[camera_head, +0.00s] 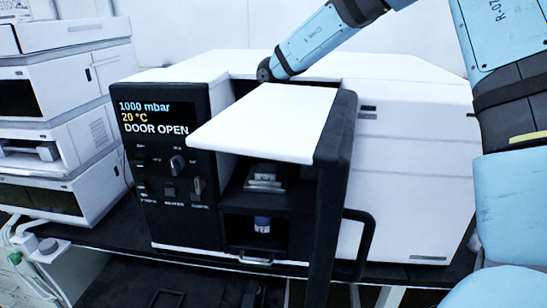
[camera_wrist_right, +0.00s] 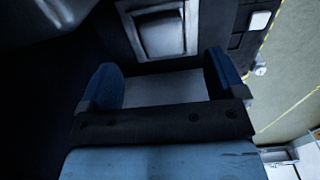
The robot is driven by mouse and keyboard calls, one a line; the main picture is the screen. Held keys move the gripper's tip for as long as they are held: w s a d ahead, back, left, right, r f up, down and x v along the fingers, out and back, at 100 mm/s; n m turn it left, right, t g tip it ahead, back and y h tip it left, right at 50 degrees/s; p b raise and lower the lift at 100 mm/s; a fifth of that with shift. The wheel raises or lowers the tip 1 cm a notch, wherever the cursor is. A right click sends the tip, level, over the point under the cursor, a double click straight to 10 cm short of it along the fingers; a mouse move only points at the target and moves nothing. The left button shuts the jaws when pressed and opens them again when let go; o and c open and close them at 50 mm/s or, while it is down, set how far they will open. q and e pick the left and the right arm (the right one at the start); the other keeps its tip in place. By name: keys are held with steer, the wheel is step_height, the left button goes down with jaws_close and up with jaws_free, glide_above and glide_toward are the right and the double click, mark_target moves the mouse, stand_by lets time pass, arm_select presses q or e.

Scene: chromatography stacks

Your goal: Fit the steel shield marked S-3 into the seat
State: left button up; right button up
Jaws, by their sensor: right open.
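My right gripper (camera_wrist_right: 162,76) is open in the right wrist view, with its two blue fingers wide apart. A plain grey-white surface shows between and beyond the fingers; I cannot tell what it is. Ahead of them is a dark panel with a grey framed piece (camera_wrist_right: 161,32), apart from the fingers. In the head view a small steel-coloured piece (camera_head: 265,179) sits inside the open instrument's dark bay. I cannot read an S-3 mark anywhere, so I cannot tell the shield or the seat for certain. My left gripper is not in view.
The white instrument (camera_head: 410,170) has a display (camera_head: 155,117) reading 1000 mbar, 20 °C, DOOR OPEN. A blue-and-white cylinder (camera_head: 262,224) stands low in its bay. A dark upright and handle (camera_head: 357,240) are at the bay's right. Stacked white units (camera_head: 70,125) stand at the left.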

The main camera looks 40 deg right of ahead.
steer(key=shift+r, duration=2.4)
